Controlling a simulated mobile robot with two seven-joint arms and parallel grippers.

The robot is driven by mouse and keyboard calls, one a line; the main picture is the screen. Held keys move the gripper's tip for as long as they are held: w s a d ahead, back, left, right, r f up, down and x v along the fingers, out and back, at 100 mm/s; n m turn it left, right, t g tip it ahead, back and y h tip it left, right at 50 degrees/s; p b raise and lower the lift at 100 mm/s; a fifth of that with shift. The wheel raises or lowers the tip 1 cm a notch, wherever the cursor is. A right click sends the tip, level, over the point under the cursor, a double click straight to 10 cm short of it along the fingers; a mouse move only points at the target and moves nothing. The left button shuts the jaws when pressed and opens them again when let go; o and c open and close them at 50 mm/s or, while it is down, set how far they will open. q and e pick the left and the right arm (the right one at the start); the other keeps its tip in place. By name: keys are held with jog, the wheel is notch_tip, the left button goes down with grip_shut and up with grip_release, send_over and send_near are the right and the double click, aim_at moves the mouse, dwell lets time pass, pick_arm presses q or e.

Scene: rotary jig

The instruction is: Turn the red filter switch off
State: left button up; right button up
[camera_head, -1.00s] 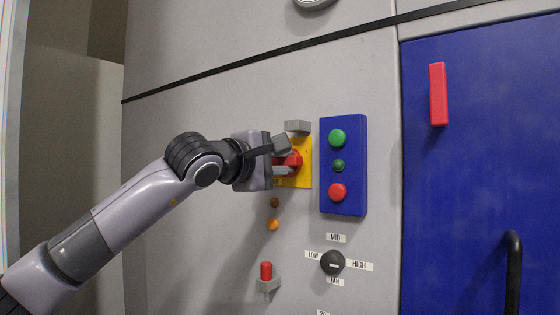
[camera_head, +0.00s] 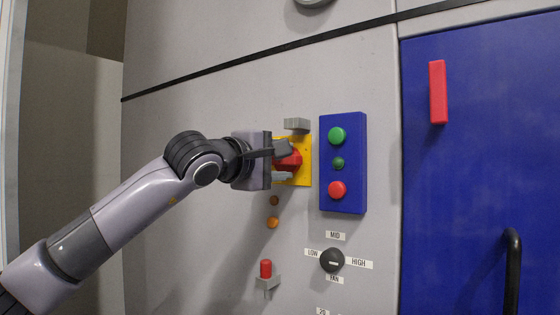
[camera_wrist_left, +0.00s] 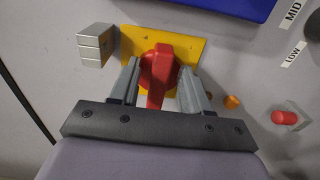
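A red rotary switch (camera_head: 289,160) sits on a yellow plate (camera_head: 305,147) on the grey wall panel. In the left wrist view the red switch (camera_wrist_left: 158,70) shows a bar handle pointing toward my gripper's palm, in front of the yellow plate (camera_wrist_left: 196,47). My left gripper (camera_head: 283,163) is at the switch, with one finger above it and one below. In the left wrist view the left gripper (camera_wrist_left: 158,78) is open, its fingers on either side of the handle. Small gaps seem to show; contact is unclear. No label on the switch is readable. My right gripper is out of view.
A blue button box (camera_head: 350,198) is close to the right of the plate. A grey block (camera_head: 297,125) juts out just above it. Orange lamps (camera_head: 272,222), a red-tipped toggle (camera_head: 266,268) and a black fan knob (camera_head: 332,260) are below. A blue door (camera_head: 470,170) is at the right.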

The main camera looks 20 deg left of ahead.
pick_arm(q)
jog(key=shift+s+a, duration=0.15)
jog(key=shift+s, duration=0.15)
jog(key=b+v, duration=0.2)
jog(key=v, duration=0.4)
jog(key=shift+s, duration=0.25)
